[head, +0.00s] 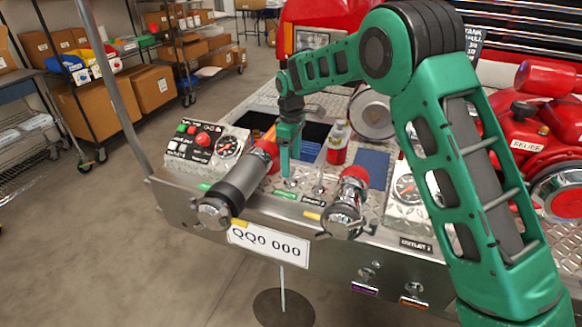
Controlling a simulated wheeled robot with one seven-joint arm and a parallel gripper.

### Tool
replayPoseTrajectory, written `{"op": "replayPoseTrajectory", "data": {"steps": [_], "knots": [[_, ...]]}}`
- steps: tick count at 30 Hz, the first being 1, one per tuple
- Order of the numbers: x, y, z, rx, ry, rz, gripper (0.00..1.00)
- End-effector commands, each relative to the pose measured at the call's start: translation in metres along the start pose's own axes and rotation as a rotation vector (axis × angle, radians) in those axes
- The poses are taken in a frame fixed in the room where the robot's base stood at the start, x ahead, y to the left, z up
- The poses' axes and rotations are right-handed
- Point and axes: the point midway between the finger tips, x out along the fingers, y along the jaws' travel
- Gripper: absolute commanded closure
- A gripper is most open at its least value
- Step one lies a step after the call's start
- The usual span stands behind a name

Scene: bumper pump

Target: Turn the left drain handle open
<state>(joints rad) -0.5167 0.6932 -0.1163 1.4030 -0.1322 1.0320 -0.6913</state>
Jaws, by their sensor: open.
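My green arm reaches from the right over the truck's bumper, and my gripper (289,174) points down between the two large hose outlets. Its fingers look open. Just below the fingertips is a small metal handle (291,184) beside a green label; I take it for the left drain handle. The fingers partly cover it, and I cannot tell whether they touch it. A second small metal handle (319,190) stands to its right by a dark label. The label text is too small to read.
A dark hose outlet (238,188) lies left of my gripper, and a shorter metal outlet (348,203) lies right. A red and white bottle (338,144) stands behind. A control panel (205,143) with buttons and a gauge is at left. The bumper's front carries a plate (268,243).

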Motion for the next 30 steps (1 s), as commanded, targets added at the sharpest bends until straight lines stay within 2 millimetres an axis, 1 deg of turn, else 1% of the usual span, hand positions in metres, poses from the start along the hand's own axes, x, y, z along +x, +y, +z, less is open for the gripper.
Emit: {"op": "replayPoseTrajectory", "data": {"steps": [1,6,9,12,18,26,28,29,30], "knots": [[-0.011,0.001,-0.001,0.0,0.002,0.002,0.31],[-0.043,0.003,-0.001,0.002,0.002,0.002,0.31],[-0.058,0.003,0.0,0.002,0.001,0.002,0.31],[-0.07,0.004,0.0,0.002,0.002,0.002,0.31],[-0.078,0.004,0.0,0.002,0.0,0.001,0.31],[-0.079,0.004,0.0,0.003,0.0,0.001,0.31],[-0.081,0.005,0.005,0.014,0.0,0.002,0.31],[-0.083,0.006,0.01,0.025,0.0,0.002,0.31],[-0.087,0.008,0.019,0.048,0.0,0.004,0.31]]}}
